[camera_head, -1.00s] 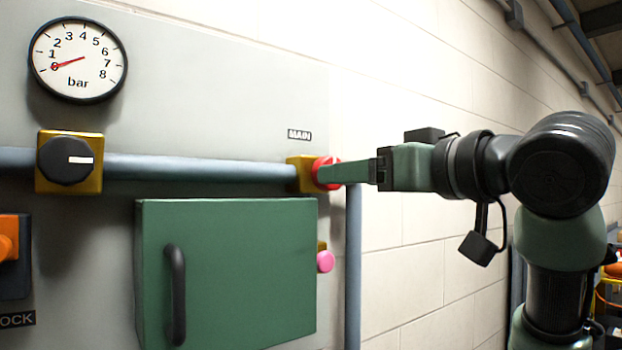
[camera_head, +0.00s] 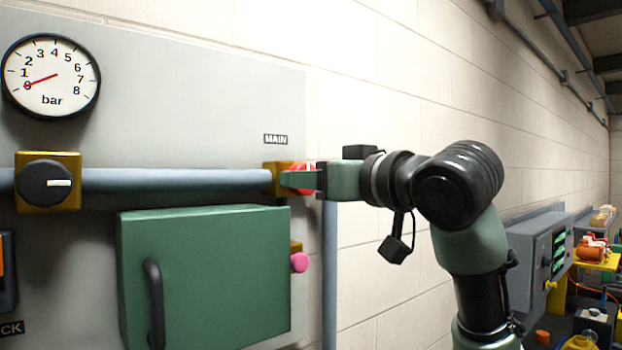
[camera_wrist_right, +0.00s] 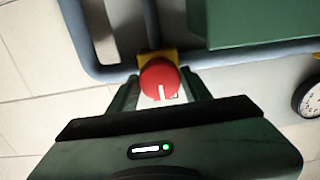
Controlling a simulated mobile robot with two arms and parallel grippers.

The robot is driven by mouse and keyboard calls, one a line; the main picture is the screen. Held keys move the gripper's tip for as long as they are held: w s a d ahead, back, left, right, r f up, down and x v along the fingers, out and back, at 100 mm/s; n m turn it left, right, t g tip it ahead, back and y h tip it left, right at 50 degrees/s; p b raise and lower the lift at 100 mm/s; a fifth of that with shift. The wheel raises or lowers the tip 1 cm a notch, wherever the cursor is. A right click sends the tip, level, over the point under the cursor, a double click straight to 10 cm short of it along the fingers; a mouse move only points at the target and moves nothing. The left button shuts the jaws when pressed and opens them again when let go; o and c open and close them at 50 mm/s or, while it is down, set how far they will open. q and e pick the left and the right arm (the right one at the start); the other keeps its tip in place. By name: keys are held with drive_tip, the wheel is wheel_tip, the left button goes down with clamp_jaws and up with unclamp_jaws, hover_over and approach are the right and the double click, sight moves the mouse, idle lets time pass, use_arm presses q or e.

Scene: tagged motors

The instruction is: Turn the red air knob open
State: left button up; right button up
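The red air knob (camera_head: 306,167) sits on a yellow block (camera_head: 280,178) at the right end of the pipe, under the MAIN label. In the right wrist view the knob (camera_wrist_right: 159,77) is round, with a white mark at its lower edge. My right gripper (camera_head: 292,181) reaches over the knob, and one finger hides part of it. In the right wrist view its fingers (camera_wrist_right: 160,88) stand one on each side of the knob, apart, with small gaps seeming to show. My left gripper is not in view.
A gauge (camera_head: 51,77) reads near 0 bar. A black knob (camera_head: 46,183) on a yellow block sits at left. The green cabinet (camera_head: 205,275) with a black handle is below the pipe (camera_head: 180,180). A pink button (camera_head: 299,262) is close beneath the red knob.

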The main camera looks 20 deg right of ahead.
drive_tip(key=c, duration=0.3)
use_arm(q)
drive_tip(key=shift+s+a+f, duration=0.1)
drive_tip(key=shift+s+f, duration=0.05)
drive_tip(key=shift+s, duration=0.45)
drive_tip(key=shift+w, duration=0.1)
use_arm(e)
drive_tip(key=shift+f+m, duration=0.1)
drive_tip(key=shift+m, duration=0.2)
use_arm(q)
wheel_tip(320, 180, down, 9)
drive_tip(key=b, duration=0.9)
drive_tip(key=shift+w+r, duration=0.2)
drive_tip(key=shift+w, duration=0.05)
use_arm(e)
drive_tip(key=shift+m, duration=8.6)
drive_tip(key=o, duration=1.4)
drive_tip(key=shift+w, duration=0.1)
drive_tip(key=shift+c, duration=0.2)
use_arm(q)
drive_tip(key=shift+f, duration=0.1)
use_arm(e)
drive_tip(key=shift+w+a, duration=0.15)
